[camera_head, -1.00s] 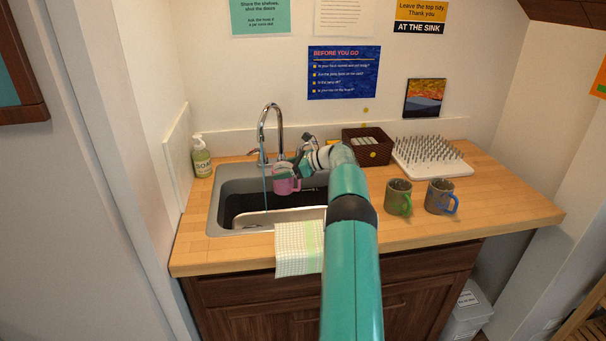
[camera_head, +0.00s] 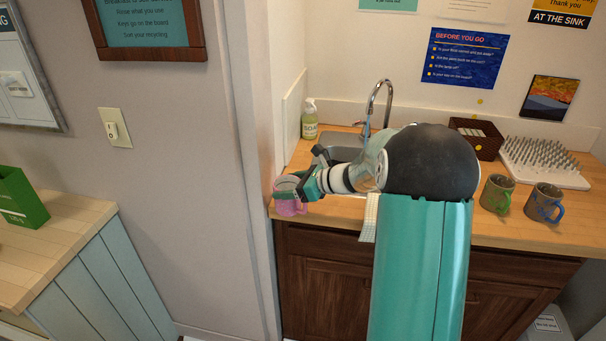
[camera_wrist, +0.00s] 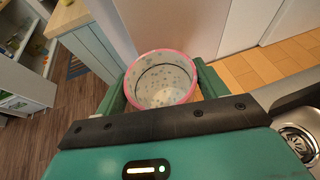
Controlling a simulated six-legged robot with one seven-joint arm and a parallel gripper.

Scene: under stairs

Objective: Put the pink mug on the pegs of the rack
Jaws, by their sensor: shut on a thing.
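The pink mug (camera_head: 289,196) is held in my gripper (camera_head: 303,186), left of the sink and near the counter's left front corner in the head view. In the wrist view the pink mug (camera_wrist: 162,80) sits between the two green fingers, and I look into its open mouth; its inside is pale with dark speckles. My gripper is shut on it. The peg rack (camera_head: 545,160), a white board with many upright grey pegs, stands at the back right of the counter. No mug is on it.
A green-handled mug (camera_head: 496,194) and a blue-handled mug (camera_head: 544,203) stand in front of the rack. A dark basket (camera_head: 477,138) is left of it. The faucet (camera_head: 377,103) rises behind the sink, with a soap bottle (camera_head: 309,120) beside it. A wall edge lies left of my gripper.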

